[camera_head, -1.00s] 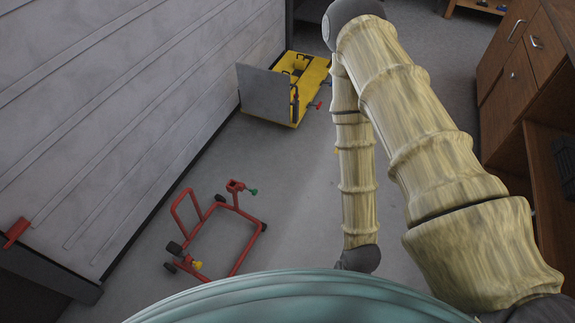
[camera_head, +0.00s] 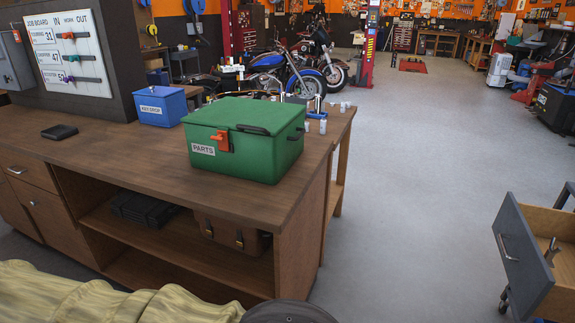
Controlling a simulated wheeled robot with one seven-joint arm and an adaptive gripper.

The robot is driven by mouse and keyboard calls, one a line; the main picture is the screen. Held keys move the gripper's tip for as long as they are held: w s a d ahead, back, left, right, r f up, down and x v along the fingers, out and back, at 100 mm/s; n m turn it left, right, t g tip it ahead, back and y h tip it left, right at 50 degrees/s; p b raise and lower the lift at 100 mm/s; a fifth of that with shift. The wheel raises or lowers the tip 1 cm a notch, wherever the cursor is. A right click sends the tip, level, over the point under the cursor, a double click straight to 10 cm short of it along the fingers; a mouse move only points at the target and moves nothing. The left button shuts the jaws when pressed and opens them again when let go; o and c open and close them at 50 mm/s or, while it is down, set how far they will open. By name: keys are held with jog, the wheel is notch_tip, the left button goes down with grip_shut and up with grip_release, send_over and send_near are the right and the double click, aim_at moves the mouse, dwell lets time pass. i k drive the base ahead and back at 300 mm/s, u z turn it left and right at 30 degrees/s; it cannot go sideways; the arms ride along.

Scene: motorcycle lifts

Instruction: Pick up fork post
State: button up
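I cannot make out for sure which thing is the fork post. A small metallic upright piece (camera_head: 551,252) stands in the open drawer (camera_head: 535,220) at the right edge; its shape is too small to identify. Only part of my tan arm shows along the bottom left. My gripper is out of view.
The green parts box (camera_head: 245,138) and a blue key-drop box (camera_head: 160,105) sit on the bench, with a job board (camera_head: 68,55) at left. A brown case (camera_head: 232,233) lies on its shelf. Motorcycles (camera_head: 290,75) stand behind. Grey floor (camera_head: 430,160) is clear between bench and drawer.

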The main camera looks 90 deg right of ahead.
aim_at(551, 253)
jog(key=z, duration=4.65)
jog(key=k, duration=0.3)
jog(key=u, duration=0.2)
